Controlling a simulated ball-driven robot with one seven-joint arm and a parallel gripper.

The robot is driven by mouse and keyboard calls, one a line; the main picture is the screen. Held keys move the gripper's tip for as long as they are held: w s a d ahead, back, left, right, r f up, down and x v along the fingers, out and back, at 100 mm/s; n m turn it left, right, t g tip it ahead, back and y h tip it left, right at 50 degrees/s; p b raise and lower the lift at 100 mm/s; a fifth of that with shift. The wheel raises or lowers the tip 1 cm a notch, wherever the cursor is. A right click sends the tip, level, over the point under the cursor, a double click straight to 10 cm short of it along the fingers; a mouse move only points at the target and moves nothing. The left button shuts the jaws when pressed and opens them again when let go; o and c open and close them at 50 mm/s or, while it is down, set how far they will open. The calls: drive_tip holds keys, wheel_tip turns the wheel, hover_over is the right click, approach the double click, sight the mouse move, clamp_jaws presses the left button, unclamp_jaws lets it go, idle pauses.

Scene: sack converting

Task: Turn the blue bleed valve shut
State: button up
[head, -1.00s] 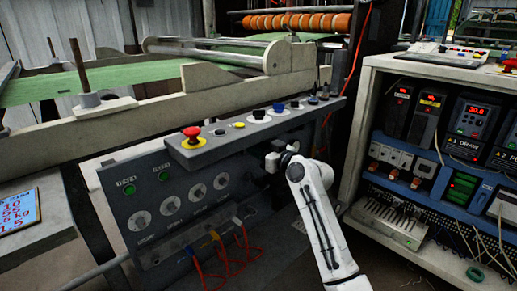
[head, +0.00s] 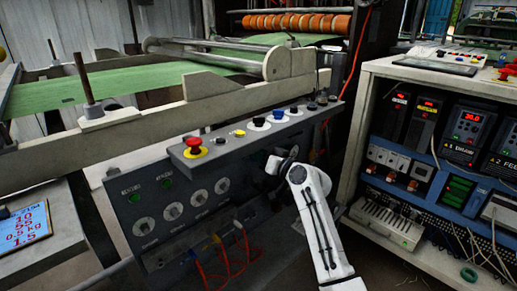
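A row of small valves with red hoses (head: 222,262) sits along the bottom of the dark control panel. One has a yellow handle (head: 215,239); the handle to its left is dark and too small for me to be sure it is the blue one. My white arm reaches up from the bottom right to the panel's right end. My gripper (head: 274,165) is at the arm's far end, right of and above the valves and apart from them. Its fingers are small and partly hidden by the wrist, so I cannot tell whether they are open.
Above the panel a grey console (head: 225,143) carries a red emergency button (head: 193,145), a blue knob (head: 278,112) and several other knobs. Round dials (head: 172,211) cover the panel face. An equipment cabinet (head: 362,95) stands close on the right, a scale display (head: 22,227) at left.

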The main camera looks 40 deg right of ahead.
drive_tip(key=shift+d+f+m+p, duration=0.1)
drive_tip(key=shift+f+m+p, duration=0.05)
drive_tip(key=shift+m+p, duration=2.5)
drive_tip(key=shift+d+f+m+p, duration=0.1)
drive_tip(key=shift+m+p, duration=1.5)
drive_tip(key=shift+m, duration=2.05)
drive_tip(key=o, duration=0.7)
drive_tip(key=shift+s, duration=0.15)
drive_tip(key=s+p, duration=0.2)
drive_tip(key=s, duration=0.8)
drive_tip(key=shift+s+d, duration=0.2)
drive_tip(key=shift+s, duration=0.15)
